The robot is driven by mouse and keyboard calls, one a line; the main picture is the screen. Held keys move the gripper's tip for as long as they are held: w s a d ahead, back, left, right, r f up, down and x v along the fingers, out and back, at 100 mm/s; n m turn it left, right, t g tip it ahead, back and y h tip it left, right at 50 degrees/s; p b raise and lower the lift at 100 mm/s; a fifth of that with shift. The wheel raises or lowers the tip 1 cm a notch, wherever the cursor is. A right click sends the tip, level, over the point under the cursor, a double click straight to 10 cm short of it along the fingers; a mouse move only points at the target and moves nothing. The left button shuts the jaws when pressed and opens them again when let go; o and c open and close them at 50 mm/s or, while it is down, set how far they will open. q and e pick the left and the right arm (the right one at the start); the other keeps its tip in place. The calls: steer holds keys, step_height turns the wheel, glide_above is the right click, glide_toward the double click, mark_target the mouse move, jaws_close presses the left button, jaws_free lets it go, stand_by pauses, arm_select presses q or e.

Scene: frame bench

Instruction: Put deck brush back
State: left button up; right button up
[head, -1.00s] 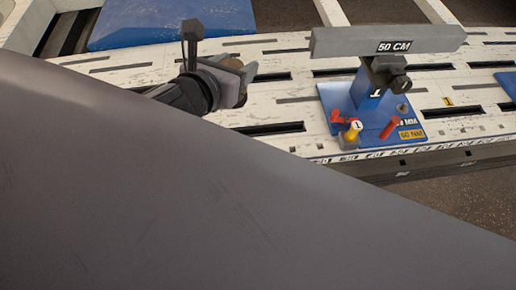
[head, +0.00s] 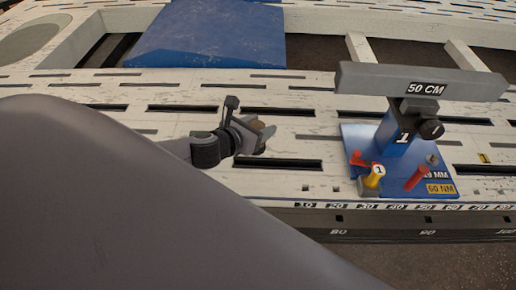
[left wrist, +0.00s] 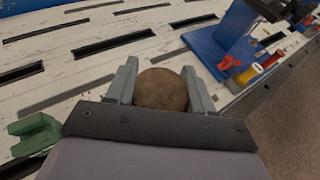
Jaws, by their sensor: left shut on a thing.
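My left gripper (head: 262,134) is above the white slotted bench, left of the blue fixture. Its fingers are shut on a rounded brown piece (left wrist: 161,90), which sits between both fingers in the left wrist view. It looks like part of the deck brush, but its full shape is hidden. In the head view only a small brown bit (head: 250,122) shows at the fingers. My right gripper is not in view.
The blue fixture (head: 440,181) carries a grey bar marked 50 CM (head: 420,82), a yellow peg (head: 375,176) and red pieces (head: 416,178). A blue sloped panel (head: 210,35) lies behind. A green block (left wrist: 34,134) shows at left. The bench's front edge has a scale.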

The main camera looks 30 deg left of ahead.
arm_select(q)
step_height(320, 180, down, 16)
steer(key=b, duration=0.7)
steer(key=shift+f+b, duration=0.25)
steer(key=shift+b, duration=0.15)
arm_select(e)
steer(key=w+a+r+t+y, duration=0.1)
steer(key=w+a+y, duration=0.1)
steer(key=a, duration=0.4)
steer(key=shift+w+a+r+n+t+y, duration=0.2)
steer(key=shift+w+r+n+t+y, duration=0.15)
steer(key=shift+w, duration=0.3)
